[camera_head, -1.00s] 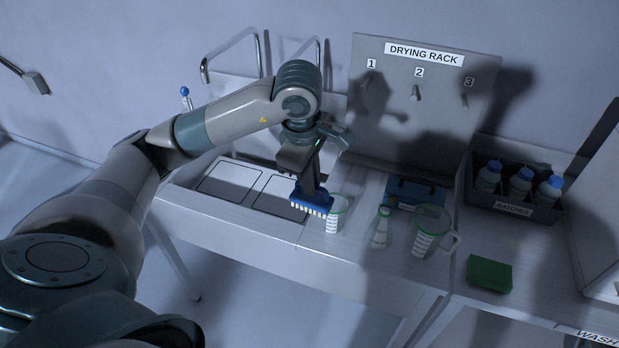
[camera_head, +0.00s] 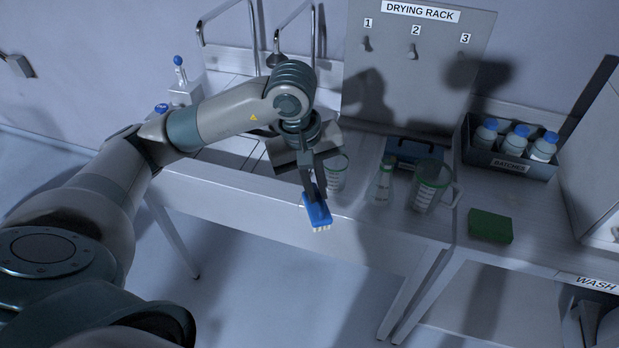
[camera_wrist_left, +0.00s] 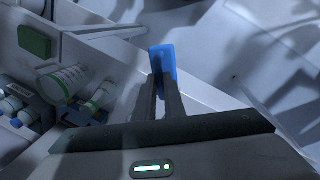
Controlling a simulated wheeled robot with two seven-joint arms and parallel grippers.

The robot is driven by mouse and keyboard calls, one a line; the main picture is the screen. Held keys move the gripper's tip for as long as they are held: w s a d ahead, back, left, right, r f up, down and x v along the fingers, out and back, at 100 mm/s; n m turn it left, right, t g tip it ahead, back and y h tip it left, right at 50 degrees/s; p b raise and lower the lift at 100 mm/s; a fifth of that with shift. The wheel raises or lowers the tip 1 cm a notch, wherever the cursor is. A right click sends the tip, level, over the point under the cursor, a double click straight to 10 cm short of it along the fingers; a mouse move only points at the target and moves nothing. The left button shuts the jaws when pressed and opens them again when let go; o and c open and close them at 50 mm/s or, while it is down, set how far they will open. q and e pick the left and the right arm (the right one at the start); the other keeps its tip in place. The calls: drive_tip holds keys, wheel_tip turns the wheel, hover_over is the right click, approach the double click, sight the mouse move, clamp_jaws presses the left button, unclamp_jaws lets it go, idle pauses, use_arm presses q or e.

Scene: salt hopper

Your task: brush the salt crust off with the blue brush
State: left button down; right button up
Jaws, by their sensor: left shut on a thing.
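The blue brush (camera_head: 316,209) with pale bristles is held in my left gripper (camera_head: 311,190), in front of the counter's front edge. In the left wrist view the blue brush (camera_wrist_left: 162,62) sits between the fingertips (camera_wrist_left: 160,85). The fingers are shut on it. The bristles point down toward the open floor. No salt crust can be made out in these frames. My right gripper is not in view.
A beaker (camera_head: 336,174), a flask (camera_head: 381,182) and a jug (camera_head: 429,187) stand close right of the brush. A green sponge (camera_head: 490,226), a blue case (camera_head: 413,152) and a batch crate (camera_head: 510,165) are further right. The drying rack (camera_head: 417,75) stands behind.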

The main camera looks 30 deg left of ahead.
sight(329, 225)
use_arm(q)
drive_tip(key=d+f+m+b, duration=0.1)
drive_tip(key=m, duration=0.1)
drive_tip(key=s+d+f+m+b, duration=0.1)
drive_tip(key=f+m, duration=0.1)
drive_tip(key=d+f+m+g+b, duration=0.1)
drive_tip(key=f+m, duration=0.1)
drive_tip(key=m, duration=0.1)
drive_tip(key=shift+s+d+f+h, duration=0.1)
drive_tip(key=shift+s+d+h, duration=0.25)
drive_tip(key=shift+s+h, duration=0.05)
drive_tip(key=shift+s+d+f+m+b, duration=0.2)
drive_tip(key=shift+d+m+b, duration=0.05)
drive_tip(key=shift+m, duration=0.3)
drive_tip(key=shift+s+d+f+m+b, duration=0.15)
drive_tip(key=shift+d+f+m+b, duration=0.1)
drive_tip(key=shift+m, duration=0.3)
